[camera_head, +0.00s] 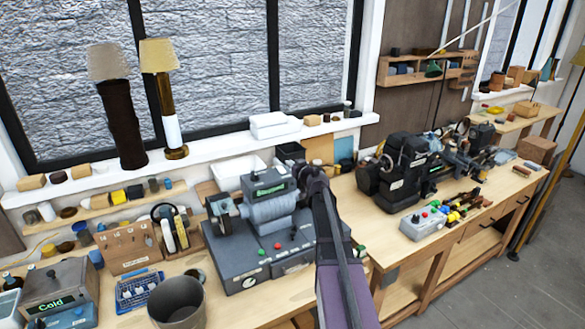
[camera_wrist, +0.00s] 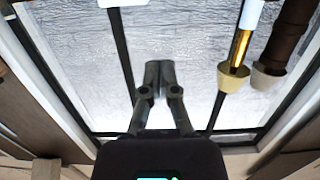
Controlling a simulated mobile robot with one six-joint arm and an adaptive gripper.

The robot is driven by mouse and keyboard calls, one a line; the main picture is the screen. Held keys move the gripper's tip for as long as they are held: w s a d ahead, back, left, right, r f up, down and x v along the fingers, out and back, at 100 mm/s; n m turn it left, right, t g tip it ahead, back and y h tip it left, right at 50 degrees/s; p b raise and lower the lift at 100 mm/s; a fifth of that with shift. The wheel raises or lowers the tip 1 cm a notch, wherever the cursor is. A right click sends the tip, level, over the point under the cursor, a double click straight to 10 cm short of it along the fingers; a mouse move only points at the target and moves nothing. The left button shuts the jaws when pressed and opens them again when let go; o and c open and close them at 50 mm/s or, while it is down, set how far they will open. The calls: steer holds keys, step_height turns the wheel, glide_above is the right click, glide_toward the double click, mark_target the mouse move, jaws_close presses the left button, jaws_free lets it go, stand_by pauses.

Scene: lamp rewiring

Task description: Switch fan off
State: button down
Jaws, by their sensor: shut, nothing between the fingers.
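I cannot pick out a fan or its switch for certain. A grey machine (camera_head: 262,212) with a green-lit display, perhaps reading "Stopped", stands on the bench, with red and green buttons on its base. A smaller control box (camera_head: 424,221) with a red button stands on the right bench. My gripper (camera_head: 288,153) is beyond the grey machine, near the window sill, partly hidden by my own arm. In the wrist view my gripper (camera_wrist: 158,72) is shut and empty, pointing toward the window.
Two lamps (camera_head: 160,85) stand on the sill. A grey bucket (camera_head: 178,304), a box reading "Cold" (camera_head: 58,287) and a wooden organizer (camera_head: 128,247) crowd the left bench. Black equipment (camera_head: 398,167) and tools fill the right bench. Grey floor (camera_head: 515,272) is open at the right.

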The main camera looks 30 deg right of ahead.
mark_target(282, 170)
steer(key=w, duration=0.2)
steer(key=w+f+b, duration=0.1)
steer(key=w, duration=0.4)
steer(key=shift+a+f+b, duration=0.1)
steer(key=shift+f+b, duration=0.2)
steer(key=shift+f, duration=0.1)
steer(key=shift+f+b, duration=0.85)
steer(key=shift+b, duration=0.1)
steer(key=shift+w+f+b, duration=0.15)
steer(key=shift+f+b, duration=0.45)
steer(key=shift+f, duration=0.05)
steer(key=shift+w+f+b, duration=0.2)
steer(key=shift+f+b, duration=0.25)
steer(key=shift+b, duration=0.05)
steer(key=shift+r, duration=0.1)
steer(key=shift+r+p, duration=0.15)
steer(key=shift+p, duration=0.15)
